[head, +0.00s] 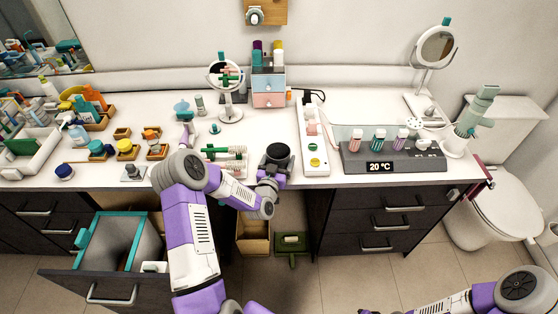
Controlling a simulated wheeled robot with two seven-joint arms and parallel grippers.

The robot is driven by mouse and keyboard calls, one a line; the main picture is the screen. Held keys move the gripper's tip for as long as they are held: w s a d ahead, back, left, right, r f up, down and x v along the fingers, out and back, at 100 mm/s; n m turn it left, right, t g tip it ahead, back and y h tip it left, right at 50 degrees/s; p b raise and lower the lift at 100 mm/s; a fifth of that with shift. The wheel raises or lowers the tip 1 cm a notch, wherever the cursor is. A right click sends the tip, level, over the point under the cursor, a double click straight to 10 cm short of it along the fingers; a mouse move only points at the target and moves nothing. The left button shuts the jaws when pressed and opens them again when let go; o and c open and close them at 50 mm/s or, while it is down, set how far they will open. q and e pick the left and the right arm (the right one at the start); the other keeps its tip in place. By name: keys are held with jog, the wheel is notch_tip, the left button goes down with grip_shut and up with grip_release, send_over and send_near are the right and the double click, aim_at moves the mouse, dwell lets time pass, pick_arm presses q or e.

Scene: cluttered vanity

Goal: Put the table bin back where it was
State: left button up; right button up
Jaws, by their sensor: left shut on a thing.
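A small dark round bin with a black top (277,151), which I take to be the table bin, is at the front edge of the vanity top, upright as far as I can see. My left gripper (274,173) is shut on it from the front, and the gripper and wrist hide its lower part. I cannot tell whether its base touches the counter (220,134).
A rack of green-tipped items (225,154) is left of the bin, and a white tray (315,168) is close on its right. A grey panel (394,160) lies farther right. A drawer (111,291) stands open at lower left. Bare counter lies behind the bin.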

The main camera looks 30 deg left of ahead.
pick_arm(q)
jog(key=o, duration=0.5)
jog(key=shift+f, duration=0.1)
